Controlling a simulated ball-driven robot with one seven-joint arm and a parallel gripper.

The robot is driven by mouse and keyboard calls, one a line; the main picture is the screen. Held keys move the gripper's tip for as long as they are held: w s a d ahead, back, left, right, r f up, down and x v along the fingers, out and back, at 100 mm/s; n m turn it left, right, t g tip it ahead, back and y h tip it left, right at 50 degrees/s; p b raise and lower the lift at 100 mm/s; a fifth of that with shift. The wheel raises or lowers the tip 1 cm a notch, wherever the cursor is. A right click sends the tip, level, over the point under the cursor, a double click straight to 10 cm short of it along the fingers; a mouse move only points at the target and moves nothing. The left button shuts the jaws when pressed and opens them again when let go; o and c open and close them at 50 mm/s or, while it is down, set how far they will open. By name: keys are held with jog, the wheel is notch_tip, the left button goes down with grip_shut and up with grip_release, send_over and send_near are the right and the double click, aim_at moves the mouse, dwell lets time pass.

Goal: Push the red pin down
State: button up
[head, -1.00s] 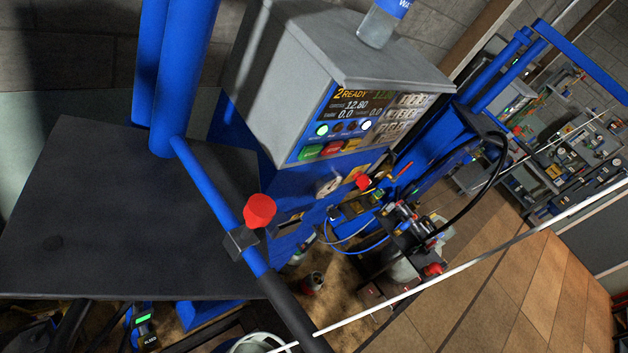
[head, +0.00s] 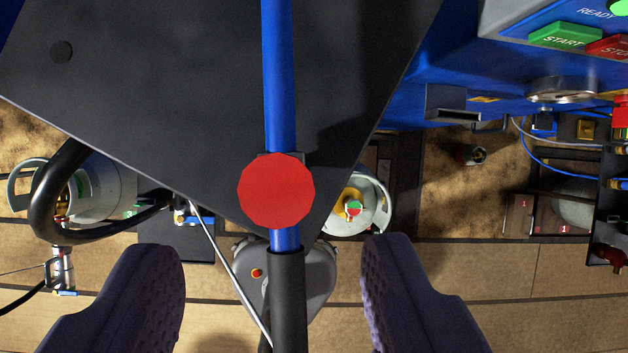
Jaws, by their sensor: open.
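The red pin (head: 276,191) shows as a flat red disc seen from above, at the centre of the head view. It sits on a blue bar (head: 280,80) that ends in a black grip (head: 288,305) toward the bottom of the picture. My gripper (head: 273,245) is open. Its two dark purple fingers stand wide apart, one on each side of the black grip. The pin lies between and above the fingertips in the picture, and nothing is held. I cannot tell the height between the fingers and the pin.
A black platform (head: 180,100) lies behind the bar. A grey control box with a green START button (head: 565,35) is at the upper right. Grey gas cylinders (head: 100,190), hoses and a thin white rod (head: 230,270) are below. Wooden floor (head: 480,265) shows to the right.

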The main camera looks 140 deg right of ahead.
aim_at(275, 195)
jog(key=x, duration=0.4)
jog(key=shift+w+f+p, duration=0.25)
jog(key=shift+f+p, duration=0.1)
grip_shut()
